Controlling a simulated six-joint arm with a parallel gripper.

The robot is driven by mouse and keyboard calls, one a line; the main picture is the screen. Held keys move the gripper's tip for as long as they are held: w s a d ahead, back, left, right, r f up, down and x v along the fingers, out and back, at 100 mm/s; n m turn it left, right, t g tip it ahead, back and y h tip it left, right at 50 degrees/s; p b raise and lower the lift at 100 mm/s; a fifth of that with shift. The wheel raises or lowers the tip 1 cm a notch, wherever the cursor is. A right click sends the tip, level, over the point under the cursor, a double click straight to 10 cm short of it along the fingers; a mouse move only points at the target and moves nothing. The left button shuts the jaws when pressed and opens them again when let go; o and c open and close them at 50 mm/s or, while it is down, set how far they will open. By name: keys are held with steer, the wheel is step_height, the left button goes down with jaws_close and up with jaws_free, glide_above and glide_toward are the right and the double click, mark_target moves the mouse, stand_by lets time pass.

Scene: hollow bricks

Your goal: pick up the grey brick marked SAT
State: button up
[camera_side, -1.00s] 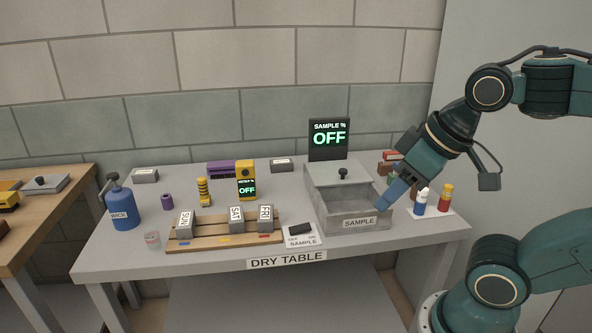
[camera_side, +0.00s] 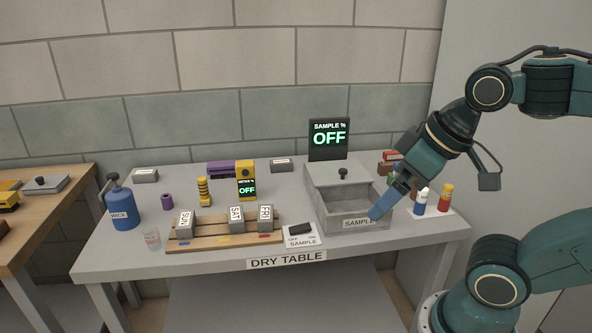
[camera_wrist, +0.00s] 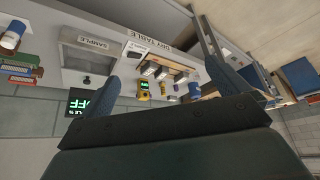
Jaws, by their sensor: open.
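The grey brick marked SAT (camera_side: 236,219) stands upright on a slatted wooden rack (camera_side: 200,243), between the brick marked SUN (camera_side: 185,224) and the brick marked FRI (camera_side: 265,218). FRI is close on its right. In the wrist view several small grey bricks show on the rack, their labels too small to read. My gripper (camera_side: 376,214) is in front of the open grey SAMPLE box, well right of the SAT brick. In the wrist view its two blue fingers (camera_wrist: 165,72) are wide apart with nothing between them.
Behind the rack are a yellow meter reading OFF (camera_side: 246,181) and a yellow-black item (camera_side: 203,191). A blue WICK bottle (camera_side: 122,206) and a clear cup (camera_side: 152,239) stand left.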

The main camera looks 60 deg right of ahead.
steer(key=shift+w, duration=0.1)
steer(key=w+r+m, duration=0.4)
steer(key=w+m, duration=0.2)
steer(key=w, duration=0.5)
steer(key=m+g+y, duration=0.3)
steer(key=m, duration=1.7)
glide_above(236, 213)
steer(key=s+d, duration=0.3)
steer(key=d, duration=0.1)
step_height(236, 213, down, 18)
steer(key=shift+s+f, duration=0.15)
steer(key=shift+f, duration=0.05)
steer(key=shift+a+f, duration=0.1)
steer(key=shift+x, duration=4.15)
steer(key=shift+a, duration=0.15)
